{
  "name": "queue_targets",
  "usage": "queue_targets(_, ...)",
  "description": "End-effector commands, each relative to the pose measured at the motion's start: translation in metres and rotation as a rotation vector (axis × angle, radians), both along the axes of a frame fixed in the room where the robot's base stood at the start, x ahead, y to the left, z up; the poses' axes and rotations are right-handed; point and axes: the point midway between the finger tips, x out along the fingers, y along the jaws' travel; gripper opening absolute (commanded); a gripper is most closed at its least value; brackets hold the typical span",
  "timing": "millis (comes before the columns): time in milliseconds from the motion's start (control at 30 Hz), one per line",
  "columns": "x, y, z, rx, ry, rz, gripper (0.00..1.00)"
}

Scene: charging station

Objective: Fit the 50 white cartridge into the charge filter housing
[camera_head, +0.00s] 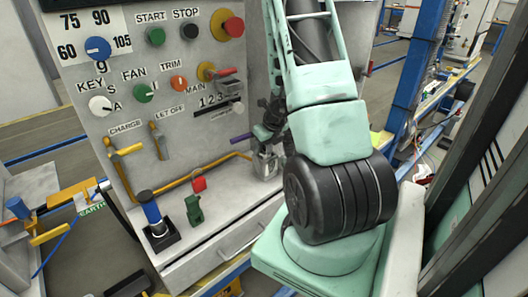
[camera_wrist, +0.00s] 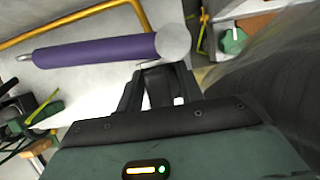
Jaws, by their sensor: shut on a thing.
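My gripper (camera_wrist: 158,75) is shut on a purple cylinder (camera_wrist: 95,50) with a pale grey-white end (camera_wrist: 173,42). The cylinder lies sideways across the fingertips, mostly out to the left in the wrist view. I see no 50 mark on it. In the head view the purple cylinder (camera_head: 241,139) sticks out left of my gripper (camera_head: 265,138), in front of the grey panel. A silvery fitting (camera_head: 267,163) stands just below; I cannot tell whether it is the charge filter housing. The CHARGE label (camera_head: 125,127) is above a yellow-handled lever (camera_head: 126,150) at left.
A yellow pipe (camera_head: 222,167) runs along the panel's foot. A drawer (camera_head: 240,236) is below. My arm hides the right side.

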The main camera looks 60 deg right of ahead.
Motion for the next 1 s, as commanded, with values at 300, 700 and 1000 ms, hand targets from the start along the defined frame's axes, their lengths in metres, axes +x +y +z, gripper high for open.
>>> queue_targets(300,0.000,0.000,-0.002,0.000,-0.001,0.000,0.01)
queue_targets(700,0.000,0.000,-0.002,0.000,-0.001,0.000,0.58)
queue_targets(1000,-0.009,0.002,0.029,-0.003,-0.004,-0.001,0.58)
